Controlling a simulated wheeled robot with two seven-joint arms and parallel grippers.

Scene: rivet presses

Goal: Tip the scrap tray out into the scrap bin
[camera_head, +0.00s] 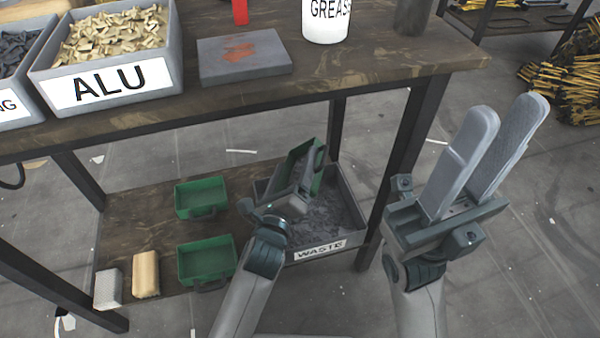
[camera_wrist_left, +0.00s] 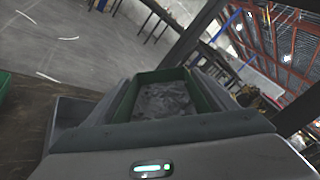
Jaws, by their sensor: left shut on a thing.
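The green scrap tray (camera_head: 298,152) is tilted steeply above the grey scrap bin (camera_head: 352,190), which is labelled WASTE and stands on the lower shelf. My left gripper (camera_head: 309,172) is shut on the tray, and the arm hides part of tray and bin. Dark grey scrap (camera_head: 338,215) also lies in the bin. My right gripper (camera_head: 506,112) is open and empty, to the right of the bench.
Two green trays (camera_head: 201,197) (camera_head: 206,262) stand on the lower shelf left of the bin, with a wooden block (camera_head: 146,273) and a pale block (camera_head: 108,288). The bench top (camera_head: 340,72) overhangs the shelf, and a dark bench leg (camera_head: 398,165) stands right of the bin.

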